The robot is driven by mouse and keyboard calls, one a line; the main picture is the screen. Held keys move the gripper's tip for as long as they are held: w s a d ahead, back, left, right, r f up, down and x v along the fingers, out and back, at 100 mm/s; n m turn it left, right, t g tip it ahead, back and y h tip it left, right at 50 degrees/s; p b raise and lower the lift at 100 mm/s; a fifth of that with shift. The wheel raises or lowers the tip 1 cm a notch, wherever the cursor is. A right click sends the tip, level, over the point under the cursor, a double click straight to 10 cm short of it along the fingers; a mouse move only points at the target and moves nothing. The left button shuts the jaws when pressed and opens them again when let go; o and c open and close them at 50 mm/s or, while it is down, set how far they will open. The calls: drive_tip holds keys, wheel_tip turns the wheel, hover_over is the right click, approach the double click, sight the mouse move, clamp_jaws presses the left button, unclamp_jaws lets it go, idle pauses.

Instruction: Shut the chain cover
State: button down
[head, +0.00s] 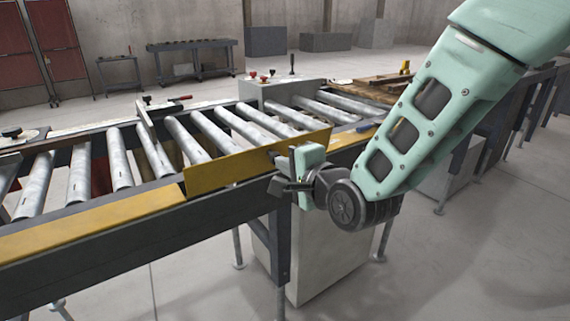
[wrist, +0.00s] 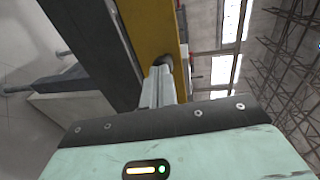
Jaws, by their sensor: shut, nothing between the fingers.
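The chain cover (head: 235,165) is a yellow panel along the near side of the roller conveyor. It stands raised and tilted, its upper edge above the rollers. My gripper (head: 273,154) is at the near face of the cover, toward its right part, with its fingers pointing at it. In the wrist view the shut fingers (wrist: 161,78) reach up to the yellow cover (wrist: 158,28), close to a dark round spot on it. I cannot tell whether the fingertips touch the cover. Nothing shows between them.
Fixed yellow strips (head: 100,222) lie flat along the near rail, left and right of the cover. Steel rollers (head: 205,135) lie behind it. A pale cabinet (head: 325,265) stands under the conveyor. The floor in front is clear at right.

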drive_tip(key=shift+w+a+r+h+p, duration=0.1)
drive_tip(key=shift+r+h+p, duration=0.25)
drive_tip(key=shift+p, duration=0.2)
